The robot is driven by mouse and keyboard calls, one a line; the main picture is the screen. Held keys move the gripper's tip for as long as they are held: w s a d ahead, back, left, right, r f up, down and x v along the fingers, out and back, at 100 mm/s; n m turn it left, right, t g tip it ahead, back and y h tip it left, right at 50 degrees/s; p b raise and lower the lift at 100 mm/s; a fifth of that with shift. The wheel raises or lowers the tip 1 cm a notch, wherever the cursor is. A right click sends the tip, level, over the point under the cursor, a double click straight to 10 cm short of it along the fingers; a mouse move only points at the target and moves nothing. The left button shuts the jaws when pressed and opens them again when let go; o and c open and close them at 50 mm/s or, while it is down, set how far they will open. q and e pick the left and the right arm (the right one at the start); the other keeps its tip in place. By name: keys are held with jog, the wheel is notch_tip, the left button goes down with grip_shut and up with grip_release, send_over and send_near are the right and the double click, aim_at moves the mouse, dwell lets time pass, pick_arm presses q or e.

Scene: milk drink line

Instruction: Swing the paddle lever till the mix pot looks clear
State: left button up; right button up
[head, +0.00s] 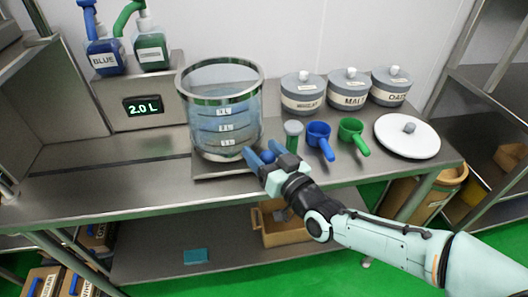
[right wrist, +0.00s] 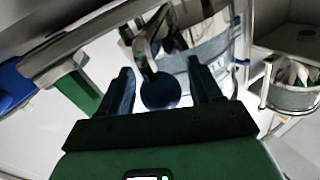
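The mix pot (head: 222,125) is a clear, metal-rimmed vessel with litre marks, standing on a metal base at the middle of the bench. What shows of its contents looks pale blue-grey and see-through. My right gripper (head: 261,158) is low at the pot's front right, its blue fingers apart. A round dark blue knob (right wrist: 160,91), seemingly the paddle lever's end, sits between the fingers in the right wrist view, with gaps showing on both sides. The rest of the lever is hard to make out. My left gripper is not in view.
A display (head: 143,106) reads 2.0 L, below blue (head: 104,58) and green (head: 151,52) pump bottles. A green scoop (head: 352,134), a blue scoop (head: 320,138) and a white lid (head: 407,137) lie right of the pot. Lidded jars (head: 302,94) stand behind. The bench's left front is clear.

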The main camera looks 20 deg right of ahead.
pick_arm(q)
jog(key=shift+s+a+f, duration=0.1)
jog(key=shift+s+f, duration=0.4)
pick_arm(e)
jog(key=s+d, duration=0.2)
jog(key=s, duration=1.1)
jog(key=shift+s, duration=0.1)
